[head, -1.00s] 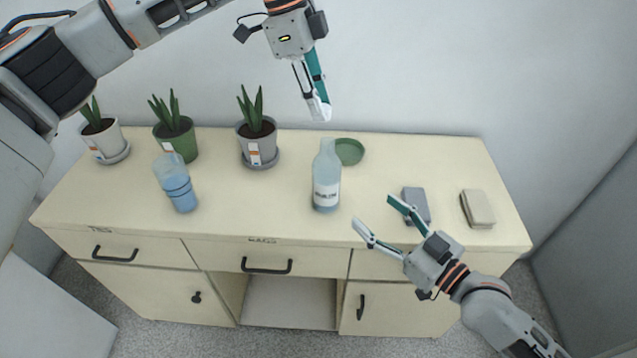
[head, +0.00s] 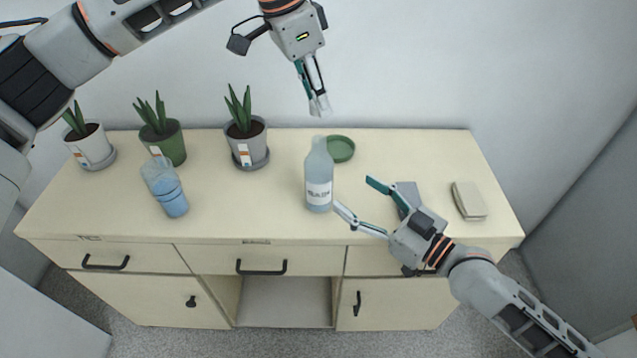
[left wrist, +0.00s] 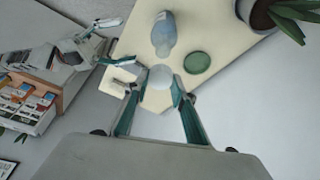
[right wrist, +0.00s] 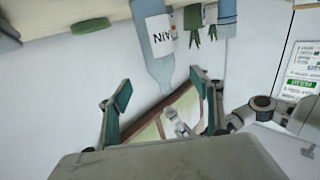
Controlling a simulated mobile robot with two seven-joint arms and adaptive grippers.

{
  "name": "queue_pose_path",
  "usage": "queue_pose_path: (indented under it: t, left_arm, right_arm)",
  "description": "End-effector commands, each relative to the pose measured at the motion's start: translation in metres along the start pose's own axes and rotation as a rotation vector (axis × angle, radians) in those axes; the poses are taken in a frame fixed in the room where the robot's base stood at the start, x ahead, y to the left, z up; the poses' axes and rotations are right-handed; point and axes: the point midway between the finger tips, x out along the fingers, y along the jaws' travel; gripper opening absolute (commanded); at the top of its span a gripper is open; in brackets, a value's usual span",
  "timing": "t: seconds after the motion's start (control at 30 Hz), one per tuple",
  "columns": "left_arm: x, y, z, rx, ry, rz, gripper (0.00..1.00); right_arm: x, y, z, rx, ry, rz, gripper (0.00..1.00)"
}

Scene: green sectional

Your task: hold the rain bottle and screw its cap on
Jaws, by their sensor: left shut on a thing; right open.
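The rain bottle (head: 319,188) stands upright on the cabinet top, pale blue-grey with a white label. It also shows in the left wrist view (left wrist: 164,30) and the right wrist view (right wrist: 153,35). My left gripper (head: 318,100) is shut on a pale, whitish cap (left wrist: 159,77) and holds it above and behind the bottle, apart from it. My right gripper (head: 353,193) is open at the bottle's right, with its fingers pointing toward it. One fingertip appears close to the bottle's lower side; I cannot tell whether they touch.
A green dish (head: 341,149) lies behind the bottle. A grey box (head: 407,190) lies partly behind my right gripper, with a beige box (head: 469,201) farther right. A blue bottle (head: 168,190) and potted plants (head: 246,135) stand left. The cabinet top (head: 250,205) between the bottles is clear.

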Motion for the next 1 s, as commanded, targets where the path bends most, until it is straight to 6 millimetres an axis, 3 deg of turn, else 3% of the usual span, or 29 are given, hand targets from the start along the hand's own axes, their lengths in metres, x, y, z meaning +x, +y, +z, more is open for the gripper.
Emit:
queue_pose_path:
  t: [0.17, 0.7, 1.0]
  left_arm:
    - [0.0, 0.0, 0.0, 0.0, 0.0, 0.0, 0.18]
    - [0.0, 0.0, 0.0, 0.001, 0.0, 0.001, 0.18]
    - [0.0, 0.0, 0.0, 0.001, 0.0, 0.001, 0.18]
  right_arm:
    - [0.013, 0.0, 0.0, 0.002, 0.003, 0.002, 0.65]
    - [0.101, 0.001, -0.001, 0.001, 0.002, 0.0, 0.65]
    - [0.119, 0.0, 0.0, 0.001, 0.0, 0.0, 0.65]
